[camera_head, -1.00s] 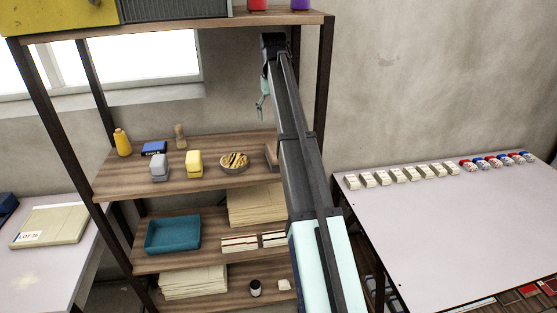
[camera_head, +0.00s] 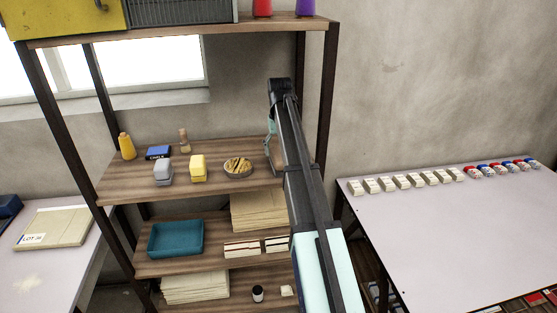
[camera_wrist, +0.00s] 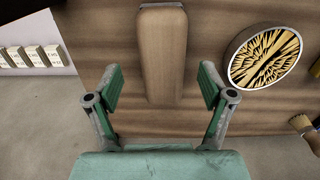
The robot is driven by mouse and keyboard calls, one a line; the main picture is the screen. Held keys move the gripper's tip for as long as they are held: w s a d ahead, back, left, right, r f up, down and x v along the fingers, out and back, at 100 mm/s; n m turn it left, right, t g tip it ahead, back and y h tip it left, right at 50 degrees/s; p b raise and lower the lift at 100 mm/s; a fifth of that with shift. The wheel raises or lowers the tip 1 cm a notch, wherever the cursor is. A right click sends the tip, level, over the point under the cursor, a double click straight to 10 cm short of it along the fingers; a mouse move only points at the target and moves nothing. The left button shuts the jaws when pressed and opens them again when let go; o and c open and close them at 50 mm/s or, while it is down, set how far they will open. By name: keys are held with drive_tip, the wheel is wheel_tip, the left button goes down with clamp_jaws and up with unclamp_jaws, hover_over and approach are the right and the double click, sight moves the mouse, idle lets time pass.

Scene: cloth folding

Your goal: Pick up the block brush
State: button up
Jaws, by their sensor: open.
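The block brush, a long wooden block with rounded corners (camera_wrist: 162,55), lies on the wooden shelf in the wrist view. Its bristles are not clearly visible. In the head view it is mostly hidden by my arm, at the right end of the middle shelf. My gripper (camera_wrist: 160,86) is open, with one green-padded finger on each side of the block's near end in the picture. Its fingers look apart from the block, and the height gap is hard to judge. In the head view my gripper (camera_head: 270,141) hangs over the right part of that shelf.
A round bowl of yellow-and-black striped pieces (camera_head: 238,168) stands left of my gripper. Yellow (camera_head: 198,168) and grey (camera_head: 163,172) blocks, a small wooden-handled brush (camera_head: 184,142) and a yellow bottle (camera_head: 127,146) stand further left. A dark shelf post (camera_head: 326,100) rises at right.

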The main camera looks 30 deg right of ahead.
sight(279, 154)
drive_tip(key=shift+w+a+f+p, duration=0.15)
drive_tip(key=shift+f+p, duration=0.5)
drive_tip(key=shift+f, duration=0.65)
drive_tip(key=shift+w+d+f+p, duration=0.15)
drive_tip(key=shift+f+p, duration=0.45)
drive_tip(key=shift+f, duration=0.7)
drive_tip(key=shift+a, duration=0.1)
drive_tip(key=c, duration=1.3)
